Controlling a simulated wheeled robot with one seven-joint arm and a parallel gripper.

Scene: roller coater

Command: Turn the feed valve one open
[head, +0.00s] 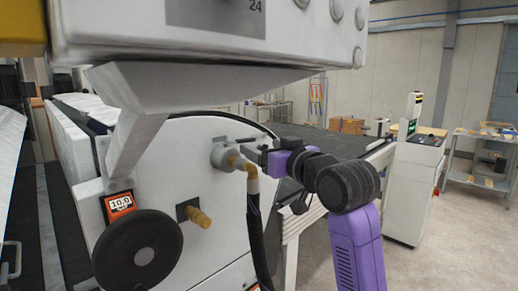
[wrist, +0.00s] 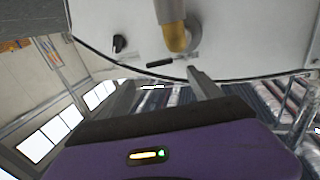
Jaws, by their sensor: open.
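My gripper (wrist: 162,78) is open and empty, its two grey fingers pointing at the white machine side panel (wrist: 235,50). In the wrist view a small black lever (wrist: 160,63) lies roughly level across the panel, just beyond and between the fingertips, apparently apart from them. A second black handle (wrist: 119,44) stands to its left, turned more upright. I cannot read any label telling which is feed valve one. In the head view my gripper (head: 262,156) is at the panel, right of a grey round fitting (head: 222,157); the levers are too small or hidden there.
A brass pipe elbow (head: 245,167) with a black hose (head: 256,235) is close beside my gripper; its brass end also shows in the wrist view (wrist: 175,37). A brass knob (head: 198,216) and black handwheel (head: 137,250) stick out lower left. Floor at right (head: 465,245) is clear.

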